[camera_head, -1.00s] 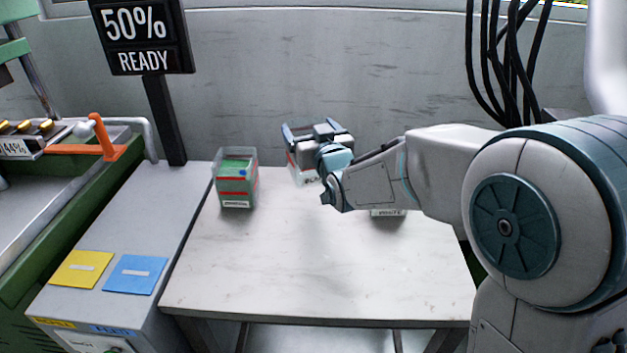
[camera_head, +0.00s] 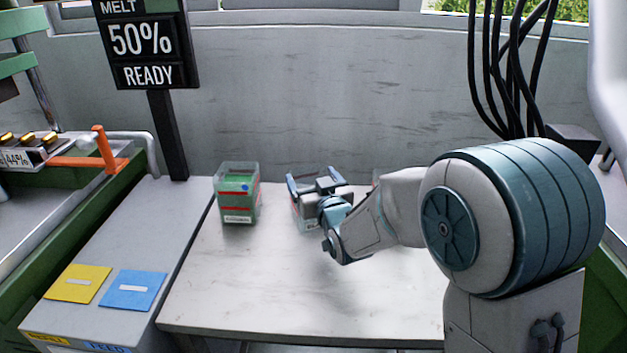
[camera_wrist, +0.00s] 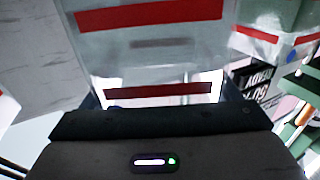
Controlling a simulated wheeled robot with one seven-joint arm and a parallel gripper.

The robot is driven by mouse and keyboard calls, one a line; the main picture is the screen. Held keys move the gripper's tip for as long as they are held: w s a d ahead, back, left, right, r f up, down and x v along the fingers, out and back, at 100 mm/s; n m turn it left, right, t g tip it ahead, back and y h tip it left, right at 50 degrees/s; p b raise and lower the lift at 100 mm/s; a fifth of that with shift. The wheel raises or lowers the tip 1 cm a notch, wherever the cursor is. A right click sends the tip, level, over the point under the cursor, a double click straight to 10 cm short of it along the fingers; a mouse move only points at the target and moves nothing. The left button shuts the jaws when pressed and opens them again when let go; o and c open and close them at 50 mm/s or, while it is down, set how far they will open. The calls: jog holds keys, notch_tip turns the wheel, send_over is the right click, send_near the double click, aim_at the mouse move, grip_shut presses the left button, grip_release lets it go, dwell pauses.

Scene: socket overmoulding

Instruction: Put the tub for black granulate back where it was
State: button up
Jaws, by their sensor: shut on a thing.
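My gripper (camera_head: 316,184) is shut on a clear tub (camera_head: 303,213) with red stripes, over the back middle of the white table. The tub fills the upper middle of the wrist view (camera_wrist: 150,45), where it looks see-through and empty. Its label is mostly hidden by my gripper, so I cannot read it. It looks upright. I cannot tell whether its bottom touches the table.
A tub with green granulate (camera_head: 236,200) stands on the table (camera_head: 260,300) to the left of the held tub. Yellow (camera_head: 78,284) and blue (camera_head: 134,290) plates lie on the grey side cabinet. A display post (camera_head: 168,135) rises behind it. The table front is clear.

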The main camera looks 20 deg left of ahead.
jog(key=o, duration=1.7)
jog(key=shift+r, duration=0.1)
